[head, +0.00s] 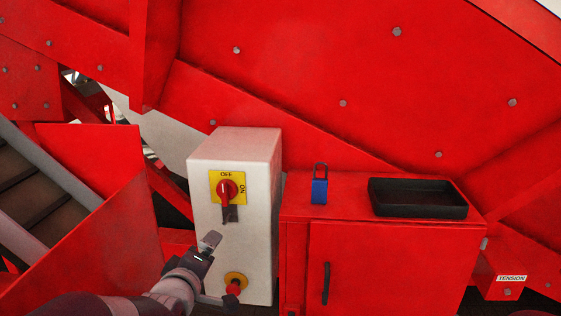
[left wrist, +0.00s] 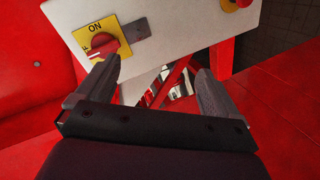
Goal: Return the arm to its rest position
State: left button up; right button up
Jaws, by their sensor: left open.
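My left arm comes in from the bottom left of the head view. Its gripper (head: 210,242) is in front of the white switch box (head: 262,185), below the rotary switch. In the left wrist view the two fingers of the gripper (left wrist: 150,88) are spread wide with nothing between them. The red rotary switch (head: 227,189) sits on a yellow plate marked OFF at top and ON at right; its handle looks upright. The switch also shows in the left wrist view (left wrist: 103,45), beyond one fingertip. My right gripper is not in view.
A grey tab (head: 230,214) hangs below the switch. A red emergency button (head: 233,287) is low on the box, close to my arm. A blue padlock (head: 319,190) and a black tray (head: 418,212) rest on the red cabinet (head: 400,265). Red machine panels surround the area.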

pick_arm(q)
jog(key=s+d+f+m+g, duration=0.1)
jog(key=s+f+m+g, duration=0.6)
jog(key=s, duration=0.4)
jog(key=s+f+m+g, duration=0.6)
jog(key=s+f, duration=0.4)
jog(key=s, duration=0.1)
notch_tip(320, 180, up, 17)
jog(key=w+p, duration=0.1)
jog(key=p, duration=1.5)
jog(key=shift+d+p, duration=0.3)
